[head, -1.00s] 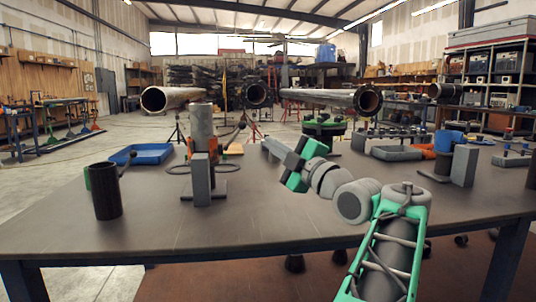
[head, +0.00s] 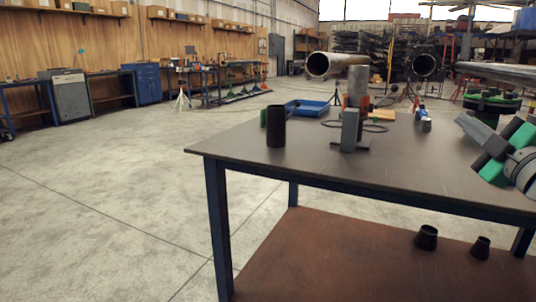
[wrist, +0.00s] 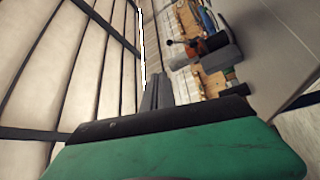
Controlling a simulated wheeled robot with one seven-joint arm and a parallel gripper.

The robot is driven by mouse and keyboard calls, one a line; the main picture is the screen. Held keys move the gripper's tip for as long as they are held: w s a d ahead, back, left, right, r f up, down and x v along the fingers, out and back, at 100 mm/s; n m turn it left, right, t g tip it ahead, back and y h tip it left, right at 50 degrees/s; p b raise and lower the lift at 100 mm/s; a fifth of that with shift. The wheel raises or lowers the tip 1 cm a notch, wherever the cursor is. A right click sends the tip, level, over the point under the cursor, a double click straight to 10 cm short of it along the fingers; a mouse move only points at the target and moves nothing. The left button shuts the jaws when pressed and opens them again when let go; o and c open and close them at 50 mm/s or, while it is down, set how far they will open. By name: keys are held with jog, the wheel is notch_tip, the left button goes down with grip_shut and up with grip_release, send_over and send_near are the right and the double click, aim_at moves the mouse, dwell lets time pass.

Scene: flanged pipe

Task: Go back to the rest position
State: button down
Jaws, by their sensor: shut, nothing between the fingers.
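My gripper (head: 466,122) is at the right edge of the head view, above the right part of the table, with its green and black body tilted. Its grey fingers are together and empty, pointing up and to the left. In the wrist view the shut fingers (wrist: 157,92) stick up beyond the green and black housing, with nothing between them. Most of my arm is outside the head view on the right.
The dark table (head: 300,155) holds a black cup (head: 276,127), an upright grey block (head: 349,130), a grey pipe (head: 357,85) behind it and a blue tray (head: 306,108). A green round fixture (head: 492,103) stands behind my gripper. The concrete floor (head: 100,190) at left is clear.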

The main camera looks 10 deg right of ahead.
jog(key=w+a+m+g+y+p, duration=0.1)
jog(key=w+a+m+g+p, duration=0.25)
jog(key=a+p, duration=0.65)
jog(key=w+a+m+g+p, duration=0.4)
jog(key=a+p, duration=0.4)
jog(key=p, duration=0.5)
jog(key=s+a+f+m+g+p, duration=0.1)
jog(key=s+a+m+g+p, duration=0.2)
jog(key=s+p, duration=0.6)
jog(key=s+a+f+m+g+p, duration=0.1)
jog(key=s+a+m+g+p, duration=0.2)
jog(key=s+a+g+p, duration=0.4)
jog(key=s+a+p, duration=0.3)
jog(key=shift+h+p, duration=0.3)
jog(key=shift+p, duration=0.05)
